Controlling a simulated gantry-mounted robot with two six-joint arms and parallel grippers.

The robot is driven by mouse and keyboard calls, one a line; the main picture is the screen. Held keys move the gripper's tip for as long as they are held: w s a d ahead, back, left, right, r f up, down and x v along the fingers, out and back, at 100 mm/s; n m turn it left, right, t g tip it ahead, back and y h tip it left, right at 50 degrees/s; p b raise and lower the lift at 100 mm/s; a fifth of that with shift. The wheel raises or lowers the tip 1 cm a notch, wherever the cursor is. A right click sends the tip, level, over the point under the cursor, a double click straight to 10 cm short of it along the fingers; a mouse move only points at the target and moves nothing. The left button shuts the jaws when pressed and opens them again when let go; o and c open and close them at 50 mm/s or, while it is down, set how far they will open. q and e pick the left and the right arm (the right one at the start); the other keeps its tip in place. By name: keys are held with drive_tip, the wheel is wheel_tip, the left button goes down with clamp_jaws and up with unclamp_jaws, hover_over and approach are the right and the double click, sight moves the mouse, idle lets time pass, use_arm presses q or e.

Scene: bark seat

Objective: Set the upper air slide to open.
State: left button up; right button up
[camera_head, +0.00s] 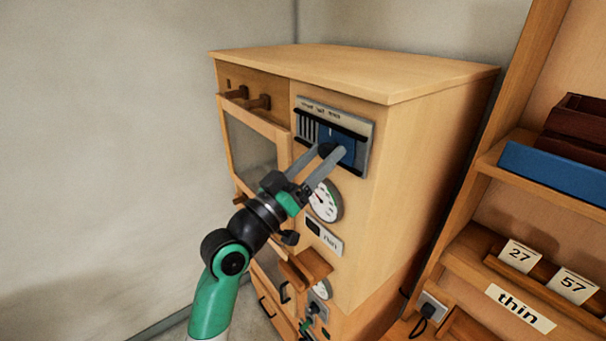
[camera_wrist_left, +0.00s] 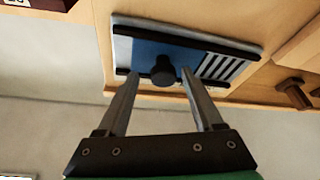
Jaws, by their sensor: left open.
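The upper air slide (camera_head: 359,133) is a grey metal plate with two black rails on the front of a wooden cabinet. Its blue sliding plate (camera_wrist_left: 146,54) carries a round black knob (camera_wrist_left: 163,72). Vent slots show at the left in the head view and at the right in the wrist view (camera_wrist_left: 221,67). My left gripper (camera_head: 332,153) is open in front of the slide, with one finger on each side of the knob. In the wrist view the left gripper (camera_wrist_left: 158,76) shows a gap between both fingers and the knob. My right gripper is not in view.
A round gauge (camera_head: 325,202) sits just below the slide, with a small label plate (camera_head: 324,236) under it. Two wooden pegs (camera_head: 250,98) stick out at the upper left. A shelf with a blue-fronted bin (camera_head: 553,173) stands at the right.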

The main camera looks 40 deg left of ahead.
use_arm(q)
drive_tip(key=b+v, duration=0.1)
drive_tip(key=v, duration=0.9)
drive_tip(key=shift+b, duration=0.4)
drive_tip(key=shift+s, duration=0.1)
drive_tip(key=s+d+r+m+t+h+p, duration=0.1)
drive_tip(key=d+r+m+h+p, duration=0.2)
drive_tip(key=d+r, duration=0.5)
drive_tip(key=s+d+r+m+t+h+p, duration=0.1)
drive_tip(key=s+d+r+m+h+p, duration=0.25)
drive_tip(key=r, duration=0.85)
drive_tip(key=s+r+n+t+y+p, duration=0.2)
drive_tip(key=r+y, duration=0.4)
drive_tip(key=r, duration=0.3)
drive_tip(key=shift+s+a+n+t+p, duration=0.2)
drive_tip(key=shift+s+n+t+p, duration=0.15)
drive_tip(key=shift+s+t+p, duration=0.35)
